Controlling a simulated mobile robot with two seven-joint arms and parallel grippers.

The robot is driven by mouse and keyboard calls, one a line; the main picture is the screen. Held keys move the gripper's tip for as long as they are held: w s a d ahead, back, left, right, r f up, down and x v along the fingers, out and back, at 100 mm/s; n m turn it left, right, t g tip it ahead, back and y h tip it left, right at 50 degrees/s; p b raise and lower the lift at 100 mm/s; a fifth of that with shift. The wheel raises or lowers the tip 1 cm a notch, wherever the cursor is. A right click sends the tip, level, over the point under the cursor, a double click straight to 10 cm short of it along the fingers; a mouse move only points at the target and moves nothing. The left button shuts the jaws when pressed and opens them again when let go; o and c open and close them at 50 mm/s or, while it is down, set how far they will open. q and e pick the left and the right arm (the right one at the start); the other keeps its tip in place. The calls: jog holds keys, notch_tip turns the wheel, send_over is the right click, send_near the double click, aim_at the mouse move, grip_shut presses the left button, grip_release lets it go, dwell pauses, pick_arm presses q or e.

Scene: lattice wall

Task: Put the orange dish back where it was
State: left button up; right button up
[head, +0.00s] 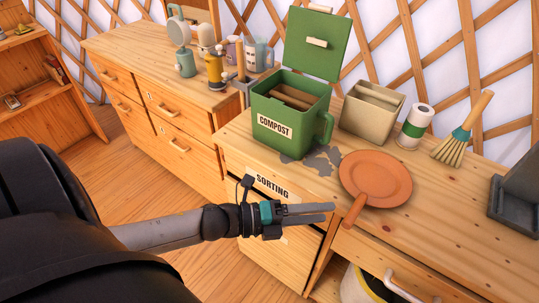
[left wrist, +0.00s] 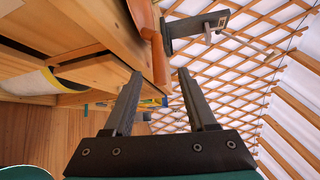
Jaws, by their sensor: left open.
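The orange dish (head: 376,178) is round and flat with a short handle (head: 354,210). It lies on the wooden counter (head: 450,215), and its handle sticks out over the front edge towards me. My left gripper (head: 328,213) is open and empty just left of the handle, with its fingers pointing right. In the left wrist view, the dish's handle (left wrist: 158,60) shows between and beyond the fingertips of the left gripper (left wrist: 160,76), apparently not touched. My right gripper is not in view.
A green compost bin (head: 290,112) with its lid up stands left of the dish, beside grey patches on the counter. A beige box (head: 371,110), a white-green roll (head: 414,126), a brush (head: 463,130) and a dark grey holder (head: 515,195) stand behind and right. Counter right of the dish is clear.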

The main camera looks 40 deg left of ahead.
pick_arm(q)
jog(key=shift+f, duration=0.1)
jog(key=s+a+f+n+g+y, duration=0.1)
jog(key=s+a+f+n+y, duration=0.15)
jog(key=a+f+n, duration=0.4)
jog(key=s+a+f+n+y, duration=0.1)
jog(key=f+n+y, duration=0.3)
jog(key=f, duration=0.6)
jog(key=s+a+f+n+g+y, duration=0.1)
jog(key=a+f+n+y, duration=0.3)
jog(key=f, duration=0.4)
jog(key=s+d+f+n+g, duration=0.2)
jog(key=s+f, duration=0.3)
jog(key=s, duration=0.4)
jog(key=s+d+f+n+g, duration=0.2)
jog(key=s+f+n+g, duration=0.2)
jog(key=s, duration=0.5)
jog(key=s+d+f+n+g+y, duration=0.1)
jog(key=s+d+f+n+g, duration=0.1)
jog(key=s+f+n, duration=0.3)
jog(key=s+f+g, duration=0.1)
jog(key=s+f, duration=0.1)
jog(key=s, duration=0.2)
